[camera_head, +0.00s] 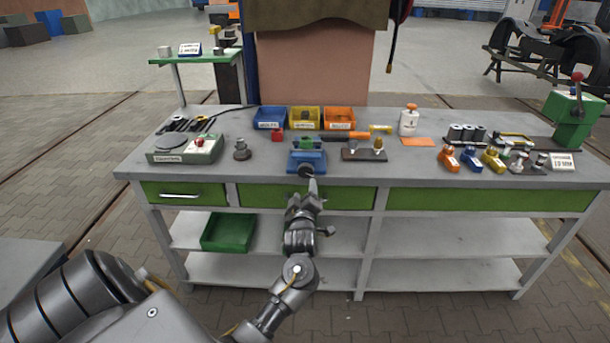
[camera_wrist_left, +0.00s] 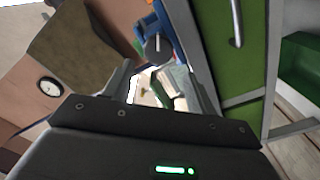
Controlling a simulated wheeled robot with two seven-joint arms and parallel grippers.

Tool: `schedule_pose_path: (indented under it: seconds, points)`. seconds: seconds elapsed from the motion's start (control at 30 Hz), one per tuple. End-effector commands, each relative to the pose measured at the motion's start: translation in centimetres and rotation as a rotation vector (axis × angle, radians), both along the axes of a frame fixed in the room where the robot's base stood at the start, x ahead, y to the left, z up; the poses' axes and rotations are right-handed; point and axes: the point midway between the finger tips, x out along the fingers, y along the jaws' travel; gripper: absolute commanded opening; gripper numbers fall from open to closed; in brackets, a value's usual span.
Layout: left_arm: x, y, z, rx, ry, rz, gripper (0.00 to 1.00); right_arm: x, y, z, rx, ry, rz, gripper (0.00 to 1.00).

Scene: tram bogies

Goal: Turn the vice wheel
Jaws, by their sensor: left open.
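A blue vice (camera_head: 307,160) stands at the front edge of the grey bench with a small green piece (camera_head: 307,144) at its top. Its dark round wheel (camera_head: 306,172) faces me at the bench edge. In the left wrist view the wheel (camera_wrist_left: 158,47) shows as a grey disc beside the blue vice body (camera_wrist_left: 152,22). My left gripper (camera_head: 312,188) is just in front of and below the wheel, pointing at the bench. In the left wrist view my left gripper (camera_wrist_left: 165,90) is open, with nothing seen between its fingers. My right gripper is not in view.
The grey bench (camera_head: 225,172) has green drawers and a lower shelf with a green bin (camera_head: 228,232). Blue, yellow and orange bins (camera_head: 304,118) stand behind the vice. A tool block (camera_head: 364,154) is close to its right, a dark knob-like part (camera_head: 242,150) to its left.

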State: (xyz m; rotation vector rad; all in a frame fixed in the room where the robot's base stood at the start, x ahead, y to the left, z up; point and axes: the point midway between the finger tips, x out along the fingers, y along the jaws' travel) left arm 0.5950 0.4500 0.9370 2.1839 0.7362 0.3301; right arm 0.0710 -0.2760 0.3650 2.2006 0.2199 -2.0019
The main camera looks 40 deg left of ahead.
Motion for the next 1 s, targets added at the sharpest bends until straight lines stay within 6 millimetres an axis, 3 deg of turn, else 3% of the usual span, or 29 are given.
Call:
schedule_pose_path:
  seconds: [0.27,0.7,1.0]
  points:
    - [0.9,0.9,0.6,-0.003,-0.011,0.004,0.57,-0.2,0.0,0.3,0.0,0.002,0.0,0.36]
    - [7.0,5.5,0.5,-0.001,-0.009,0.003,0.57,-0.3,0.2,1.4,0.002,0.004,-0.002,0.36]
    - [8.6,6.6,0.4,-0.003,-0.01,0.003,0.57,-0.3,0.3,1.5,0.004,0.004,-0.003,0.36]
